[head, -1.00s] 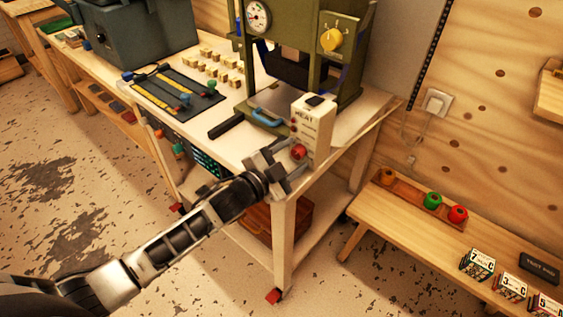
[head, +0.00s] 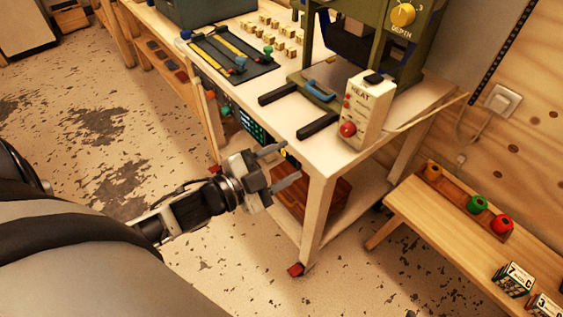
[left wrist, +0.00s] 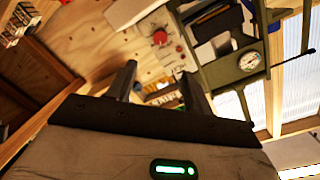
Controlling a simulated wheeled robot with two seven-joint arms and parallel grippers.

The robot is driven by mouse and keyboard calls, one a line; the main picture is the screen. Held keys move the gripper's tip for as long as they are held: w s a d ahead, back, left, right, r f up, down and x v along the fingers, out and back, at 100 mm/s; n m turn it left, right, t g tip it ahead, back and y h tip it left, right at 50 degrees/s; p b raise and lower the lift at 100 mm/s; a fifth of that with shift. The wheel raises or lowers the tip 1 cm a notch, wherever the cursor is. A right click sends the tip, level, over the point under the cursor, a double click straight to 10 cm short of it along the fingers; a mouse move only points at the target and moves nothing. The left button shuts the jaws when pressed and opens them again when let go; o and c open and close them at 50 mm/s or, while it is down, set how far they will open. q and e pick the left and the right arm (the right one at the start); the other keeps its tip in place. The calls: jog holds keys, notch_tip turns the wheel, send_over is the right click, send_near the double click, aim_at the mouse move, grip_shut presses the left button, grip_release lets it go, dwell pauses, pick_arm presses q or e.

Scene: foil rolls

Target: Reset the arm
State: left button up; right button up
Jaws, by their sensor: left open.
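My left gripper (head: 283,166) is open and empty in the head view. It is beside the front left edge of the white-topped cart (head: 318,153), apart from the heat box. The cream heat box (head: 364,112) stands on the cart's front corner with a red knob (head: 348,129) on its face. My right gripper is not in view.
A green press (head: 375,45) with a yellow dial stands on the cart. A black mat (head: 232,56) with tools lies farther back. A low wooden bench (head: 450,220) with coloured rolls is at the right. Open floor (head: 230,270) lies in front of the cart.

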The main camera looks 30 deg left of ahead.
pick_arm(q)
jog(key=shift+f, duration=0.1)
dwell(0.4)
jog(key=s+d+f+n+g+y, duration=0.3)
jog(key=s+d+f+n+g, duration=0.2)
jog(key=f, duration=0.7)
jog(key=s+d+n, duration=0.2)
jog(key=s+n, duration=0.2)
jog(key=n, duration=0.1)
jog(key=shift+s+d+f+n+g, duration=0.25)
jog(key=shift+d+f+n+g, duration=0.05)
jog(key=shift+f+g, duration=0.1)
